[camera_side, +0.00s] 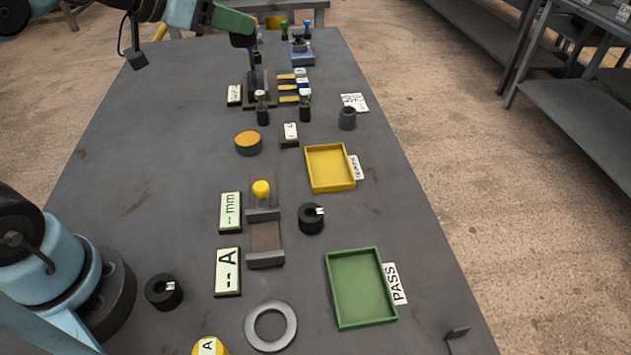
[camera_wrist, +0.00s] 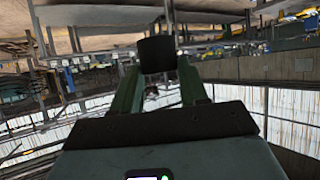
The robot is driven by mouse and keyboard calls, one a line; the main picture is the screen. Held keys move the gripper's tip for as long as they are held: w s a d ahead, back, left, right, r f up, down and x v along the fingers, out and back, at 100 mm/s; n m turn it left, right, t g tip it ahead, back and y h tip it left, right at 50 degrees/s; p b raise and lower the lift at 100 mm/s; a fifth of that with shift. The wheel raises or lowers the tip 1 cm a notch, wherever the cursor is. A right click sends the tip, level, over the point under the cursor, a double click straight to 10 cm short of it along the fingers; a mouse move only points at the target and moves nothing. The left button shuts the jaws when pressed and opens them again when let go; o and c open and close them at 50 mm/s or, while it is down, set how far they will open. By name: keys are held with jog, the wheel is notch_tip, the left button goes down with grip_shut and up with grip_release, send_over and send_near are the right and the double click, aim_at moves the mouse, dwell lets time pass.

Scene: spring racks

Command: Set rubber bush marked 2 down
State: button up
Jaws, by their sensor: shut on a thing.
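My gripper (camera_side: 238,31) is at the far end of the bench in the side view, raised above the table. In the wrist view its two green fingers (camera_wrist: 158,82) are shut on a black block-like piece, the rubber bush (camera_wrist: 158,54). Its marking does not show, so I cannot read a 2 on it. Two other black bushes with small white tags stand on the bench: one near the front left (camera_side: 164,292) and one right of the grey fixture (camera_side: 311,220). Their tags are too small to read.
A green PASS tray (camera_side: 336,318) and a yellow tray (camera_side: 350,184) lie empty on the right. The grey fixture (camera_side: 265,261), a steel ring (camera_side: 252,338), an amber-topped puck (camera_side: 248,150) and small tools (camera_side: 262,116) occupy the middle. The bench's left side is mostly bare.

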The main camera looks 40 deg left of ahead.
jog(key=s+f+n+y, duration=0.2)
jog(key=s+f, duration=0.2)
jog(key=f, duration=0.4)
jog(key=shift+s+f+y, duration=0.3)
jog(key=shift+s+f, duration=0.05)
jog(key=shift+s, duration=0.05)
jog(key=shift+d, duration=0.1)
